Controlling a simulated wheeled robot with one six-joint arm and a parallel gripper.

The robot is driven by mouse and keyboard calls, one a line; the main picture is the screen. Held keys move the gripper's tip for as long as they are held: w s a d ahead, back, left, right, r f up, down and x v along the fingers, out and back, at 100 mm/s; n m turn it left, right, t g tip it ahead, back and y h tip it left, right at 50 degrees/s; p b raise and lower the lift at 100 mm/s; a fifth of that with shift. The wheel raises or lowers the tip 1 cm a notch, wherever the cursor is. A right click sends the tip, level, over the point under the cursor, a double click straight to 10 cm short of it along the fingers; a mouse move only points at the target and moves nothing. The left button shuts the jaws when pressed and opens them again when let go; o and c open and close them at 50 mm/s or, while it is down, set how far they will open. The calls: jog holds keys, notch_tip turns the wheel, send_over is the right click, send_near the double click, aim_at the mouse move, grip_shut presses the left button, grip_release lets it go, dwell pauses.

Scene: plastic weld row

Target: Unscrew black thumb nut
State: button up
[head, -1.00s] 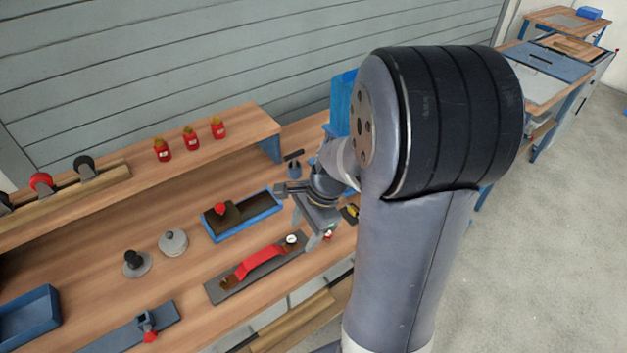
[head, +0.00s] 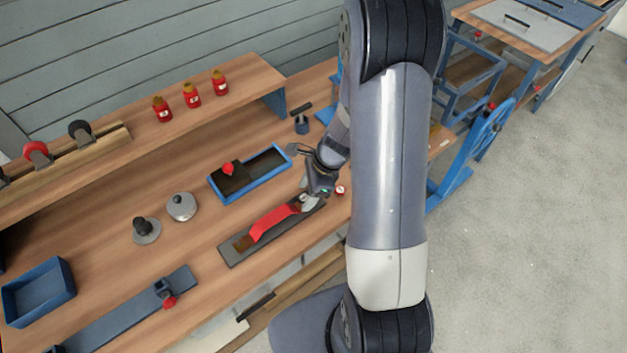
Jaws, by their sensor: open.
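No black thumb nut can be made out with certainty. A dark plate (head: 233,254) lies near the bench's front edge and carries a red arched strip (head: 270,224) with a brown block at its left end. My gripper (head: 309,200) is over the right end of this plate, close to the strip's right end. Its jaws are open but small in view, and it partly hides what is beneath it. A black knob (head: 142,224) stands upright on a grey disc (head: 148,238) farther left, well apart from my gripper.
A blue tray (head: 224,199) with a dark block and red knob lies behind the plate. A domed grey lid (head: 181,206), a small gauge (head: 340,190) and a blue bin (head: 38,290) are on the bench. Red bottles (head: 192,95) stand on the shelf.

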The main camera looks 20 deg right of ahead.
jog(key=shift+a+f, duration=0.25)
jog(key=shift+f, duration=0.35)
jog(key=shift+c, duration=0.5)
jog(key=c, duration=1)
jog(key=shift+o, duration=0.2)
jog(key=n, duration=0.2)
jog(key=n+g, duration=0.1)
jog(key=n, duration=0.1)
jog(key=shift+w+g, duration=0.15)
jog(key=shift+g, duration=0.15)
jog(key=n+g, duration=0.1)
jog(key=n, duration=0.2)
jog(key=n+g, duration=0.1)
jog(key=n, duration=0.2)
jog(key=shift+a+h, duration=0.1)
jog(key=shift+h, duration=0.3)
jog(key=n+g+h, duration=0.1)
jog(key=n, duration=0.3)
jog(key=n+h, duration=0.1)
jog(key=n, duration=0.1)
jog(key=n+g+h, duration=0.1)
jog(key=n, duration=0.2)
jog(key=shift+r+n, duration=0.1)
jog(key=shift+n, duration=0.2)
jog(key=o, duration=0.9)
